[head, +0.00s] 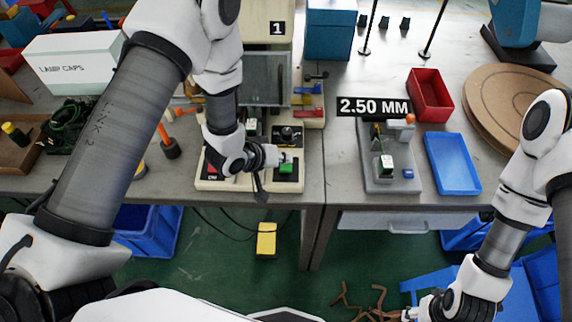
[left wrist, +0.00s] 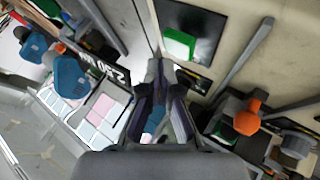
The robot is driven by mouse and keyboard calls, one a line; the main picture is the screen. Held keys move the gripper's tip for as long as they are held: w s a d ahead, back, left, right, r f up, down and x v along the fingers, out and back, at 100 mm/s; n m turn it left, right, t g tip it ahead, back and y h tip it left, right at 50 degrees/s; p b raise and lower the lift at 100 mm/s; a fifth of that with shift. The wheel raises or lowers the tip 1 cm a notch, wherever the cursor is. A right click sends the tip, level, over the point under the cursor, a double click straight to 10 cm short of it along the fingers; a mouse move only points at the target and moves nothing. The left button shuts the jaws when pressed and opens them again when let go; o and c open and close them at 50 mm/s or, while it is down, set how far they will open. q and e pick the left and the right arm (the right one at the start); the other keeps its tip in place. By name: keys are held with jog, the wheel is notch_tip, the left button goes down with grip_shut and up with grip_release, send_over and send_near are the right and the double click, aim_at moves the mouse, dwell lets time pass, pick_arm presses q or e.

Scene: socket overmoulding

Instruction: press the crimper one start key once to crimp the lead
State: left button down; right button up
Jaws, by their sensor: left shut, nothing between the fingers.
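Crimper one (head: 268,72) stands at the back, with a "1" label on it. Its green start key (head: 287,168) sits on a dark panel at the front right of its base, and also shows in the left wrist view (left wrist: 179,44). My left gripper (head: 288,157) is shut and empty, with its tips close to the key; I cannot tell if they touch. In the left wrist view its fingertips (left wrist: 159,68) lie just below the key. My right gripper (head: 412,313) is low at the bottom edge, partly hidden. The lead is not clearly seen.
A red key (head: 211,168) is at the base's left. Right of the crimper are a grey fixture (head: 378,184) under a "2.50 MM" sign (head: 374,107), a blue tray (head: 453,163) and a red bin (head: 430,95). A yellow pedal (head: 266,240) is on the floor.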

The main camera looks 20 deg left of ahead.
aim_at(284, 167)
pick_arm(q)
jog(key=shift+f, duration=0.1)
jog(key=shift+f, duration=0.3)
jog(key=shift+f+b, duration=0.55)
dwell(0.7)
jog(key=shift+r, duration=0.1)
jog(key=shift+r+p, duration=0.85)
jog(key=shift+r, duration=0.05)
notch_tip(284, 167, up, 5)
jog(key=p, duration=0.4)
dwell(0.7)
